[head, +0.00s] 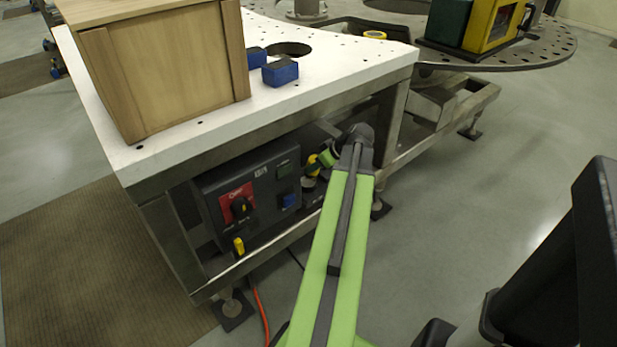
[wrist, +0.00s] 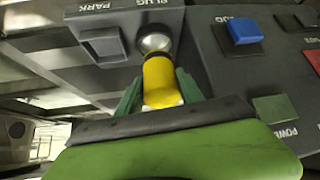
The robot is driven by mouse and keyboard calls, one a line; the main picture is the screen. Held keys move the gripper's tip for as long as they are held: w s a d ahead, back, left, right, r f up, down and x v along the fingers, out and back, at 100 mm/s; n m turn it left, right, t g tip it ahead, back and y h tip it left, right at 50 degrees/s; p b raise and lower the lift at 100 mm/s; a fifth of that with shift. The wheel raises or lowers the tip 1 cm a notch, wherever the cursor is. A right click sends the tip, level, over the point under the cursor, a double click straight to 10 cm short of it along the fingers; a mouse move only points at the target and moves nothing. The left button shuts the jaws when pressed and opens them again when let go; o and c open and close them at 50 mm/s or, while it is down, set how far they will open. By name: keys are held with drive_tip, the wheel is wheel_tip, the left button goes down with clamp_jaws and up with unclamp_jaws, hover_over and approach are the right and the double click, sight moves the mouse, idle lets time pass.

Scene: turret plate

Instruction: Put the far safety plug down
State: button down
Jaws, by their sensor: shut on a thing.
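My gripper (wrist: 160,95) is shut on a yellow safety plug (wrist: 160,80), with a green finger on each side of it. The plug's far end is right at a round, metal-rimmed socket (wrist: 154,38) on a grey panel face; I cannot tell whether it is seated in it or just in front. The label by the socket reads PLUG PARK. In the head view the plug (head: 313,165) shows as a yellow patch at my gripper (head: 322,160), beside the control box. A second yellow plug (head: 239,245) sits low on the box front, below a red switch plate.
The dark control box (head: 262,168) hangs under the white table (head: 330,75), behind its metal frame rail. A blue button (wrist: 243,30) is near the socket. A wooden box (head: 165,65) and two blue blocks (head: 280,72) stand on the table. The floor at right is open.

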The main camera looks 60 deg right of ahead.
drive_tip(key=shift+w+f+b, duration=0.2)
drive_tip(key=shift+f+b, duration=0.15)
drive_tip(key=shift+f, duration=0.4)
drive_tip(key=shift+w+f+b, duration=0.15)
drive_tip(key=shift+f+b, duration=0.2)
drive_tip(key=shift+f, duration=0.4)
drive_tip(key=shift+w+f+b, duration=0.15)
drive_tip(key=shift+f+b, duration=0.45)
drive_tip(key=shift+b, duration=0.05)
drive_tip(key=shift+w+d, duration=0.1)
drive_tip(key=shift+w, duration=0.15)
drive_tip(key=shift+w+r+g+p, duration=0.25)
drive_tip(key=shift+r+g+p, duration=0.25)
drive_tip(key=shift+p, duration=0.55)
drive_tip(key=shift+w+d+f+g+p, duration=0.15)
drive_tip(key=shift+w+g+p, duration=0.4)
drive_tip(key=shift+g+p, duration=0.45)
drive_tip(key=shift+f+g+b, duration=0.3)
drive_tip(key=shift+f+b, duration=0.65)
drive_tip(key=shift+f, duration=0.15)
